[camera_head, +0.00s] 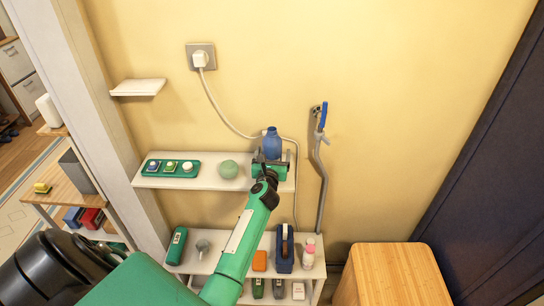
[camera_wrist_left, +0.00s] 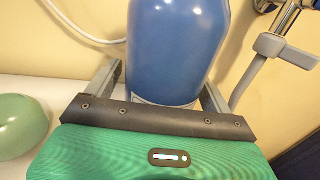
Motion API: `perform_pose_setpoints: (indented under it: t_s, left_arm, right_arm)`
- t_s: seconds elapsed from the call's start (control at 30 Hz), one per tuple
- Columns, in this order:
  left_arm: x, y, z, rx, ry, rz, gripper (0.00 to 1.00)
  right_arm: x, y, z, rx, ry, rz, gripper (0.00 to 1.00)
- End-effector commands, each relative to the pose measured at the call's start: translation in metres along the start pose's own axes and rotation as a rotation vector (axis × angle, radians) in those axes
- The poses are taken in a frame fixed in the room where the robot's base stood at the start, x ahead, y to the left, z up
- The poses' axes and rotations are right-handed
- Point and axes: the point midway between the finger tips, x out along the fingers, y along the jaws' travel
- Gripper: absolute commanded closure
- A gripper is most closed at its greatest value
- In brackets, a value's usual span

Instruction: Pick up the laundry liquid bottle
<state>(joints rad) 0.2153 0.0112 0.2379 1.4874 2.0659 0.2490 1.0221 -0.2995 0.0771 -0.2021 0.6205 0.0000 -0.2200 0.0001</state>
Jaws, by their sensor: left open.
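The laundry liquid bottle looks to be the blue bottle (camera_head: 272,143), standing upright on the upper white shelf against the wall. It fills the middle of the left wrist view (camera_wrist_left: 176,45), where its top is cut off. My left gripper (camera_head: 271,160) is open in front of the bottle. In the left wrist view its two grey fingers (camera_wrist_left: 160,88) reach forward on either side of the bottle's lower part, with gaps visible. The bottle's base is partly hidden by the gripper in the head view. My right gripper is not in view.
A grey hose with a blue-handled tap (camera_head: 322,118) hangs right of the bottle. Several items crowd the lower shelf; a wooden cabinet (camera_head: 392,272) stands at right.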

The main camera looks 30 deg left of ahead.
Motion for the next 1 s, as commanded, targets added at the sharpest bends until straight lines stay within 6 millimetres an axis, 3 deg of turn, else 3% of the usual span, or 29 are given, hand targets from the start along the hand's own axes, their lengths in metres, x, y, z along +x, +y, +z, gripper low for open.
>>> perform_pose_setpoints:
  t_s: [0.1, 0.37, 0.73, 0.87, 1.0]
  left_arm:
    - [0.0, 0.0, 0.0, 0.0, 0.0, 0.0, 0.16]
    - [0.0, 0.0, 0.0, 0.0, 0.0, 0.0, 0.66]
    - [0.0, 0.001, 0.007, 0.001, -0.003, 0.001, 0.66]
    - [0.0, 0.001, 0.021, 0.003, -0.005, 0.001, 0.66]
    - [0.0, 0.001, 0.048, 0.003, -0.007, 0.0, 0.66]
  right_arm:
    - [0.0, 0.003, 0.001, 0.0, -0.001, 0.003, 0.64]
    - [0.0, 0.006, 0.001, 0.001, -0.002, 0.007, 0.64]
    - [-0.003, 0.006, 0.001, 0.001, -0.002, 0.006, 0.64]
    - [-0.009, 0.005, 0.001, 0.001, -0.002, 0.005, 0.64]
    - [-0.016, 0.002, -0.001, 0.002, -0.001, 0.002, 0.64]
